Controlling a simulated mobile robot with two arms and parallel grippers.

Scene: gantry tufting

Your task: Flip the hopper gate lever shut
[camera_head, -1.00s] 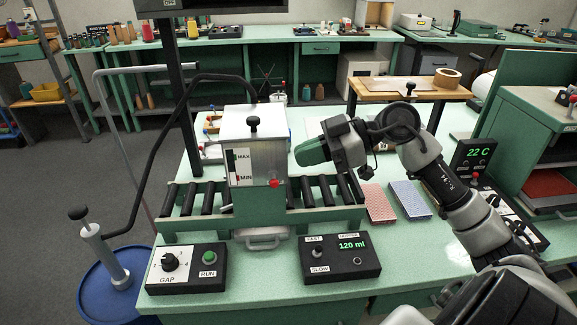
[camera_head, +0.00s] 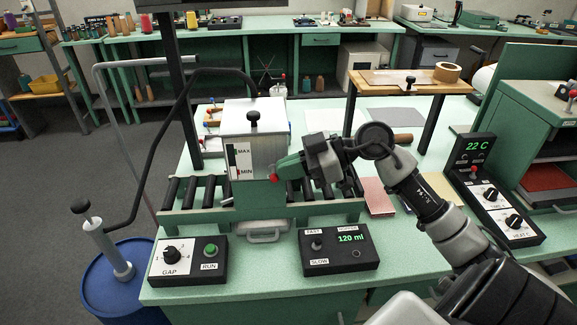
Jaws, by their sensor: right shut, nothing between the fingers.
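The hopper (camera_head: 256,118) is a pale metal box with a MAX/MIN level window, standing over the roller conveyor on the green bench. The gate lever's red knob (camera_head: 274,178) shows low on the hopper's right front edge. Its arm is hard to make out. My right gripper (camera_head: 281,167) is shut and empty, its green fingers pointing left at the hopper's lower right side. The fingertips are right beside the red knob, just above it; I cannot tell whether they touch. My left gripper is out of view.
The GAP/RUN box (camera_head: 187,262) and the 120 ml display box (camera_head: 340,250) stand at the bench's front edge. The rollers (camera_head: 205,192) run under the hopper. A pink block (camera_head: 376,196) lies right of them, below my arm. A blue drum (camera_head: 120,285) stands at left.

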